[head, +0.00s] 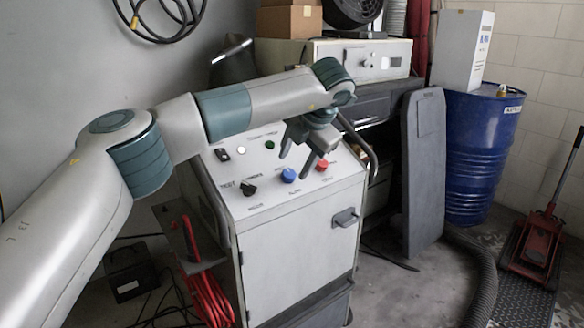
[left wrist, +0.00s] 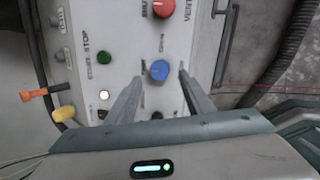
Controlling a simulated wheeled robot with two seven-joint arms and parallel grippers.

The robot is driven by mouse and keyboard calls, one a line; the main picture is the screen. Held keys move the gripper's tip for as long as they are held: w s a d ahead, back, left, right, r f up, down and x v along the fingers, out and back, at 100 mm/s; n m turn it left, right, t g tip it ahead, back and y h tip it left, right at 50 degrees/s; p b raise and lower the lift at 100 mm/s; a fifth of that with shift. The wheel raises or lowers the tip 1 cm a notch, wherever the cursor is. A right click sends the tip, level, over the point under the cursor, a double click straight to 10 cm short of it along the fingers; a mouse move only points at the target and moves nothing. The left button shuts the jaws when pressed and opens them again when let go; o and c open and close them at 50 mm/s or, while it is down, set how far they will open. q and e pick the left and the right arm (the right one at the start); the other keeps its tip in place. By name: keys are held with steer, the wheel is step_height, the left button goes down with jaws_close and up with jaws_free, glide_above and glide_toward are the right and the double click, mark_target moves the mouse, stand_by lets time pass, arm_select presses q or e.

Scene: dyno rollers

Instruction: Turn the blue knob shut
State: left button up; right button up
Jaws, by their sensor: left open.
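The blue knob (head: 288,175) sits on the sloped white top panel of a console (head: 262,205), between a black selector (head: 248,188) and a red knob (head: 322,164). My left gripper (head: 298,162) is open and hangs over the panel close above the blue knob. In the left wrist view the blue knob (left wrist: 158,70) lies ahead, between and just beyond the two fingertips (left wrist: 160,82). It looks apart from both fingers, and its exact turn is too small to tell. My right gripper is not in view.
A green button (head: 269,144) and a black switch (head: 222,154) are on the same panel. A curved handle bar runs along the console's right side. A blue drum (head: 480,150) and a dark grey board (head: 424,170) stand at the right. Red cable (head: 208,298) hangs at the left.

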arm_select(q)
steer(key=v, duration=1.2)
steer(key=shift+s+r+p, duration=0.2)
steer(key=shift+r+p, duration=0.05)
steer(key=shift+p, duration=0.05)
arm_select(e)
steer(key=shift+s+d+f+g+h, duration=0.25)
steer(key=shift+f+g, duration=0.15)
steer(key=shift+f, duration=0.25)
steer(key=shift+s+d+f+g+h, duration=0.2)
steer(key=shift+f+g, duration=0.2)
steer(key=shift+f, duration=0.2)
arm_select(q)
steer(key=shift+d, duration=0.15)
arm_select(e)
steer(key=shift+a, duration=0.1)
